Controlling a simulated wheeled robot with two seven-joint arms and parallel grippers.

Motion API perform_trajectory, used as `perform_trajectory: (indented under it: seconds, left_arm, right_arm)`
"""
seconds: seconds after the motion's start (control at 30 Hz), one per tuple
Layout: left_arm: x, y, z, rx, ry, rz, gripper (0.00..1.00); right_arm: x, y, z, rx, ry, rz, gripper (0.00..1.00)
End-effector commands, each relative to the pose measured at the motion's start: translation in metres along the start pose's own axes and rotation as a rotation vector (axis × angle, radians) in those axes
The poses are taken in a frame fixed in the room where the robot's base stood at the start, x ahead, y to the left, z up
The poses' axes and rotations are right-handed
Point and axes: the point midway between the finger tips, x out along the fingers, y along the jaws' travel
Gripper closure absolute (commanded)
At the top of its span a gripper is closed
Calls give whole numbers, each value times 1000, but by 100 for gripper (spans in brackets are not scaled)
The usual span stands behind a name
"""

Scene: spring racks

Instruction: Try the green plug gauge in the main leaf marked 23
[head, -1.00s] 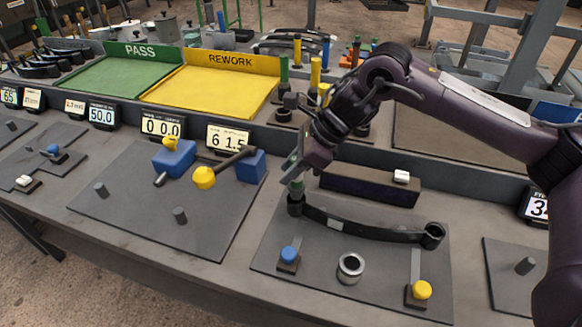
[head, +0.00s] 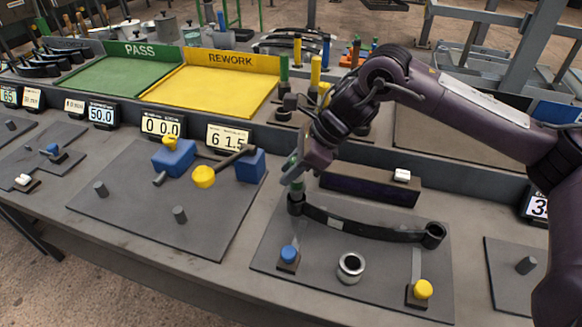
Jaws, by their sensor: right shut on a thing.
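The main leaf (head: 365,226) is a dark curved bar with an eye at each end and a small pale label on it, lying on a grey plate (head: 325,265). My right gripper (head: 294,178) is over its left eye (head: 296,203), shut on the green plug gauge (head: 297,186). A little green shows between the fingers and the eye, and the gauge's lower end meets the eye. I cannot tell how deep it sits. The label's number is too small to read. My left gripper is not in view.
A blue knob (head: 289,254), a metal ring (head: 351,267) and a yellow knob (head: 422,289) stand in front of the leaf. A dark box (head: 370,187) with a white button is behind it. Yellow (head: 220,90) and green (head: 118,75) trays are at the back left.

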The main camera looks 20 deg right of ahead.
Motion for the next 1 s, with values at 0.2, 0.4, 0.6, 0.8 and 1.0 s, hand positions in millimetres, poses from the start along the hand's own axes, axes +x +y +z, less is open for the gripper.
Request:
perform_trajectory:
  seconds: [0.2, 0.4, 0.6, 0.8, 1.0]
  left_arm:
    - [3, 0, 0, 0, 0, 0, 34]
    - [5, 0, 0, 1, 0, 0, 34]
    - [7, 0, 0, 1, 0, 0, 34]
    - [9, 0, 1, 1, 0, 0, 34]
    - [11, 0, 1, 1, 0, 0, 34]
  right_arm:
    - [2, 0, -1, -1, -1, -1, 100]
    - [4, 0, -2, -1, -1, -1, 100]
    - [6, 0, -4, -1, -1, -1, 100]
    - [8, 0, -5, -1, -1, -1, 100]
    - [10, 0, -7, -1, -1, -1, 100]
